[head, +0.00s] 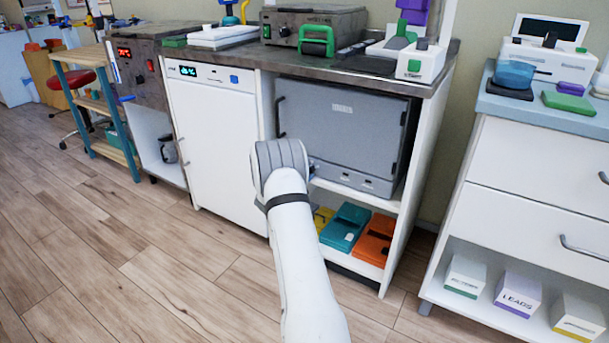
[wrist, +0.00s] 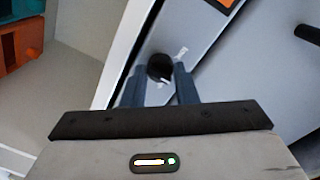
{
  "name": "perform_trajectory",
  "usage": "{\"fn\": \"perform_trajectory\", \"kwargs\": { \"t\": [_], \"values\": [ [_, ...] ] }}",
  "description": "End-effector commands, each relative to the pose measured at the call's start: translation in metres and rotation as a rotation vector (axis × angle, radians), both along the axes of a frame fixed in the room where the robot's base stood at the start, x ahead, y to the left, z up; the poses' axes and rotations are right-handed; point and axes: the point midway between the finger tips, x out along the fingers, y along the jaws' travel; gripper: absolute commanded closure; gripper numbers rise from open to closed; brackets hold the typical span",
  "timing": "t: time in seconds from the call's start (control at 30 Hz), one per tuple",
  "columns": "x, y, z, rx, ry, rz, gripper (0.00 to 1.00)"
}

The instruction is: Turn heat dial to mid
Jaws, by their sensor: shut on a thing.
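The heat dial is a small black round knob (wrist: 160,68) with a white mark, set on the light panel strip of a grey cabinet. In the wrist view my gripper (wrist: 160,80) has its two blue-grey fingers on either side of the knob, shut on it. In the head view the grey cabinet (head: 340,130) sits under the dark counter, and the knob and my fingers are mostly hidden behind my arm at the cabinet's lower left. The knob's exact setting is too small to read.
Teal (head: 345,228) and orange (head: 374,240) boxes lie on the shelf below the cabinet. A white door unit (head: 215,140) stands to the left. A white drawer unit (head: 540,180) stands to the right. The wooden floor (head: 130,240) at the left front is clear.

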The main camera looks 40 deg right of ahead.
Motion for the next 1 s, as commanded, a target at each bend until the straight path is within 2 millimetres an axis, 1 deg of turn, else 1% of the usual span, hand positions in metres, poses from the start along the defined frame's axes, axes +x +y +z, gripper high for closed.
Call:
{"fn": "perform_trajectory", "kwargs": {
  "t": [0.03, 0.07, 0.3, 0.53, 0.63, 0.77, 0.9, 1.0],
  "values": [
    [-0.004, -0.005, 0.001, 0.0, -0.003, -0.013, 0.97],
    [-0.004, -0.005, 0.001, -0.001, -0.002, -0.013, 0.72],
    [-0.002, -0.002, 0.0, 0.0, 0.0, -0.007, 0.53],
    [-0.001, 0.0, 0.0, 0.0, 0.001, -0.003, 0.52],
    [-0.003, 0.006, 0.001, 0.0, 0.002, -0.002, 0.52],
    [-0.01, 0.025, 0.005, 0.0, 0.003, -0.001, 0.52],
    [-0.02, 0.048, 0.005, 0.001, 0.004, 0.0, 0.52],
    [-0.025, 0.06, 0.005, 0.001, 0.003, -0.003, 0.52]
  ]
}}
